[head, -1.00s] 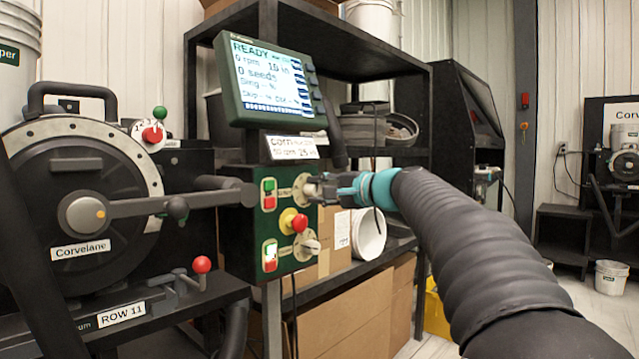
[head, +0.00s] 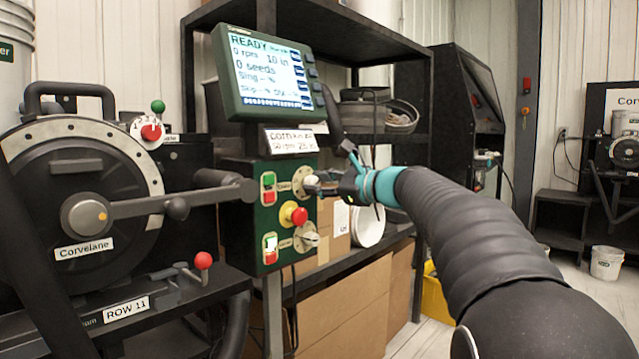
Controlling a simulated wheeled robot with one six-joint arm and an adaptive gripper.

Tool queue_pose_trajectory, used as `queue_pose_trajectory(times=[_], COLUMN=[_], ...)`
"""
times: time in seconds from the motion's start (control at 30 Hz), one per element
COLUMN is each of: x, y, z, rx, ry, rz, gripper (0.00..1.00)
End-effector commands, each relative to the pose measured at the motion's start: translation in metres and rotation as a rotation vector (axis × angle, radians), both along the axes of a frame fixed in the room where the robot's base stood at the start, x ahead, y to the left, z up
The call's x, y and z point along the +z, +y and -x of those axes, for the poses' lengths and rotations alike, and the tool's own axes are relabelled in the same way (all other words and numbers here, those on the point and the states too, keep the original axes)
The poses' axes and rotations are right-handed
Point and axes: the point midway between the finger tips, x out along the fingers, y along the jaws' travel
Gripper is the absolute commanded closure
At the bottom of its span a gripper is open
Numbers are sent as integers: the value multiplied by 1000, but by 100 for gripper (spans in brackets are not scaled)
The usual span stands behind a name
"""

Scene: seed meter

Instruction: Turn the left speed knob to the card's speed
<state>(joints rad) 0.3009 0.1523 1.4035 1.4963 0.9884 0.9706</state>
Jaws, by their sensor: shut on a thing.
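The green control panel (head: 285,255) carries two pale round knobs, one above the other. My gripper (head: 315,184) is shut on the upper knob (head: 308,180), coming from the right; its fingers hide much of the knob, so its pointer cannot be read. The lower knob (head: 308,239) is free. The white card (head: 291,140) above the panel has two handwritten lines starting with "corn"; its numbers are too blurred to read surely. The screen (head: 266,70) reads READY, 0 rpm and 0 seeds.
A red stop button (head: 298,215) on a yellow base sits between the knobs, with red-green switches to the left. The seed meter (head: 85,200) with its crank arm stands at left. A shelf (head: 375,140) with a white bucket (head: 368,226) is behind my arm.

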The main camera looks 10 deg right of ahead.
Motion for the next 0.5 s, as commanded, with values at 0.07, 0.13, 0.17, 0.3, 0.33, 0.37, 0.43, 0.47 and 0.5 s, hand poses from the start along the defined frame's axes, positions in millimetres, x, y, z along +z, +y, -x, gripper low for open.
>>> queue_pose_trajectory(times=[0.07,0.13,0.17,0.3,0.33,0.37,0.43,0.47,0.5], x=[1,1,1,1,1,1,1,1,1], y=[-1,-1,-1,-1,-1,-1,-1,-1,-1], z=[-1,-1,-1,-1,-1,-1,-1,-1,-1], rx=[-2,-3,-3,-3,-3,-4,-3,-3,-3], ry=[29,54,63,100,106,112,121,124,128], rz=[-45,-79,-92,-142,-151,-158,-172,-178,-182], gripper=[100,100,100,100,100,100,100,100,100])
